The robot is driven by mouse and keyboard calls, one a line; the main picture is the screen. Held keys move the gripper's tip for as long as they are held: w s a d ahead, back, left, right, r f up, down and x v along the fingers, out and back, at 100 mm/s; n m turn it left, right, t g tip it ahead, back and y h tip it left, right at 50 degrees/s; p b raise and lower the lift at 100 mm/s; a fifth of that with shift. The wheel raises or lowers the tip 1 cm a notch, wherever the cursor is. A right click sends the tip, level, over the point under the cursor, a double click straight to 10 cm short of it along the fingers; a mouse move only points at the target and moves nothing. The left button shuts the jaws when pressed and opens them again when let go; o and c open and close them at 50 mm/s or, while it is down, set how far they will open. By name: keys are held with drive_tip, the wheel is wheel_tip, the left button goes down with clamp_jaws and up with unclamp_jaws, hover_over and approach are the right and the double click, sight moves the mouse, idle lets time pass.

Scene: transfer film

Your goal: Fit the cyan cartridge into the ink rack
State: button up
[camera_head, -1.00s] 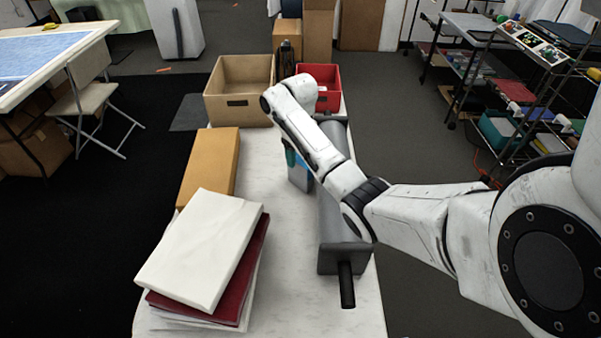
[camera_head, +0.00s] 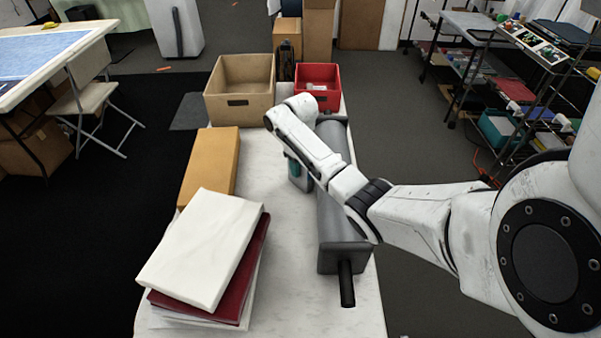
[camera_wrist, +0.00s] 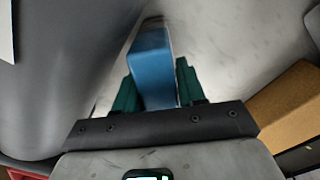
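A blue block, which I take for the cyan cartridge (camera_wrist: 152,68), stands between my gripper's teal fingers (camera_wrist: 158,88) in the wrist view. The fingers lie close along both its sides; I cannot tell whether they press on it. A pale grey part shows at its far end. In the head view, a teal finger of my gripper (camera_head: 293,166) shows under my forearm, beside a small grey body (camera_head: 299,182) that may be the ink rack. My arm hides most of this spot. The blue block is not visible there.
A long grey roller (camera_head: 336,225) lies along the table's right side, close to my arm. A tan box (camera_head: 210,165) and a stack of papers (camera_head: 203,250) stand on the left. A cardboard bin (camera_head: 240,105) and a red bin (camera_head: 318,75) are at the back.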

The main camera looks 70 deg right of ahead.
clamp_jaws()
wheel_tip(320, 180, up, 11)
drive_tip(key=shift+f, duration=0.2)
wheel_tip(320, 180, up, 8)
drive_tip(key=p, duration=0.6)
drive_tip(key=shift+f, duration=0.25)
